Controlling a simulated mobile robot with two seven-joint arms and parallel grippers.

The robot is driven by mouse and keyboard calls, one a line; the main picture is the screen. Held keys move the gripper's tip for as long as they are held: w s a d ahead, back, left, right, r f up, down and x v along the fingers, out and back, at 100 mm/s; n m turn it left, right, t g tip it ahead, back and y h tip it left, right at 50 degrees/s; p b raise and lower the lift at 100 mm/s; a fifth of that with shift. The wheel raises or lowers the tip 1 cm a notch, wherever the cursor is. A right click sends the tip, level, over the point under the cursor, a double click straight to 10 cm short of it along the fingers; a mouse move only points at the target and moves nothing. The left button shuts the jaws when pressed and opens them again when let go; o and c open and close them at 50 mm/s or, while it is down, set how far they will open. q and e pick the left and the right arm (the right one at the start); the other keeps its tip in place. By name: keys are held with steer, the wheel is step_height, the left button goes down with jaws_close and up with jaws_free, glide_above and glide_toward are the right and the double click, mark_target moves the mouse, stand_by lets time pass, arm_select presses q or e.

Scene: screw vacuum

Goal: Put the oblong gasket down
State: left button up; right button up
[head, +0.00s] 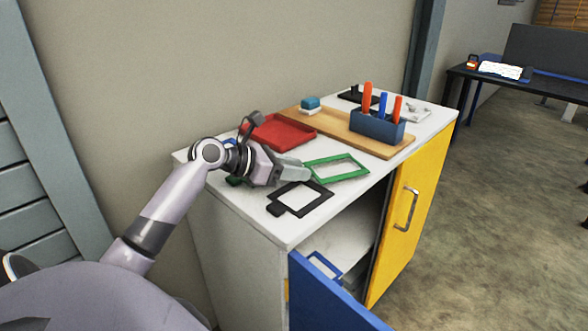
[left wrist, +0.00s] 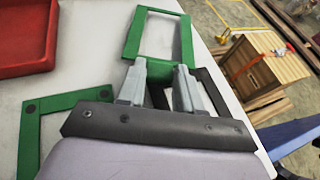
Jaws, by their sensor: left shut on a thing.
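The oblong gasket (head: 351,159) is a green rectangular frame. My left gripper (head: 305,173) is shut on its near end, low over the white cabinet top. In the left wrist view, the gasket (left wrist: 186,42) reaches forward from between the fingertips of my left gripper (left wrist: 160,72). It lies about flat with the top; I cannot tell if it touches it. My right gripper is not in view.
A black frame (head: 322,205) lies in front of the gasket on the cabinet top (head: 268,228). A second green piece (left wrist: 31,140) lies left of my gripper. A red tray (head: 283,131), a wooden board (head: 340,133) and a blue tool holder (head: 377,128) stand behind. The blue door (head: 325,300) is open.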

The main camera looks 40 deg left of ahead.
arm_select(q)
steer(key=shift+f+p, duration=0.25)
steer(key=shift+p, duration=0.05)
steer(key=shift+f, duration=0.35)
steer(key=o, duration=0.9)
steer(key=shift+o, duration=0.5)
steer(key=shift+r+b, duration=0.25)
steer(key=shift+b, duration=0.1)
steer(key=v, duration=0.8)
steer(key=r+v, duration=0.1)
steer(key=v, duration=0.3)
steer(key=shift+w+d+p, duration=0.1)
steer(key=shift+p, duration=0.25)
